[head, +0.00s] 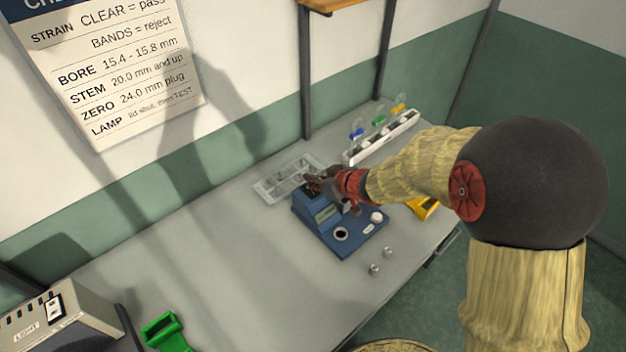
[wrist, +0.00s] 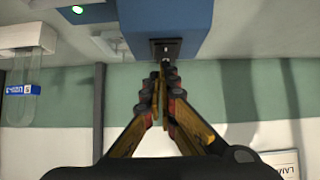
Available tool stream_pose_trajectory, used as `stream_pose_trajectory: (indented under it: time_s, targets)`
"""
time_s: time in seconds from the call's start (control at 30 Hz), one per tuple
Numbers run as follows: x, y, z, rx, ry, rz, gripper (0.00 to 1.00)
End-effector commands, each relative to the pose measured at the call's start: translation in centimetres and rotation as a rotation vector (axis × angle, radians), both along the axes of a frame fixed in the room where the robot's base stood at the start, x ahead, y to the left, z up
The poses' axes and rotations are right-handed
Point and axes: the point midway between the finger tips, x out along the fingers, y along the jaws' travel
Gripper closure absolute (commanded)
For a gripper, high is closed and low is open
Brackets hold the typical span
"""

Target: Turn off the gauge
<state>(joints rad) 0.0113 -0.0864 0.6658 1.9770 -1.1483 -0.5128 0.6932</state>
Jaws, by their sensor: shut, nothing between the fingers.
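The gauge (head: 351,244) is a blue block-shaped device on the grey bench, with a small display, a dark round hole and a white knob on its low front part. In the wrist view its blue body (wrist: 200,18) is at the top, with a black switch plate (wrist: 173,44) on its face. My gripper (head: 311,185) is at the upper back end of the gauge. In the wrist view my gripper (wrist: 164,68) is shut and empty, its fingertips right at the lower edge of the switch plate. Whether they touch it, and the switch's position, I cannot tell.
A clear compartment tray (head: 268,190) lies behind the gauge. A white rack (head: 402,130) with coloured-tagged tubes stands at the back right. A yellow bin (head: 428,210) and two small glass pieces (head: 375,268) are near the front edge.

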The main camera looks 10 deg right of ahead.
Motion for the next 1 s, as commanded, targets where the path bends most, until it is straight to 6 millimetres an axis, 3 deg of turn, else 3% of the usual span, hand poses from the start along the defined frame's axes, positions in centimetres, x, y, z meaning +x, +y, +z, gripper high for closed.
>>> stream_pose_trajectory:
  time_s: [1.0]
  targets:
    - [-0.09, -0.09, -0.84, -0.057, 0.085, -0.001, 1.00]
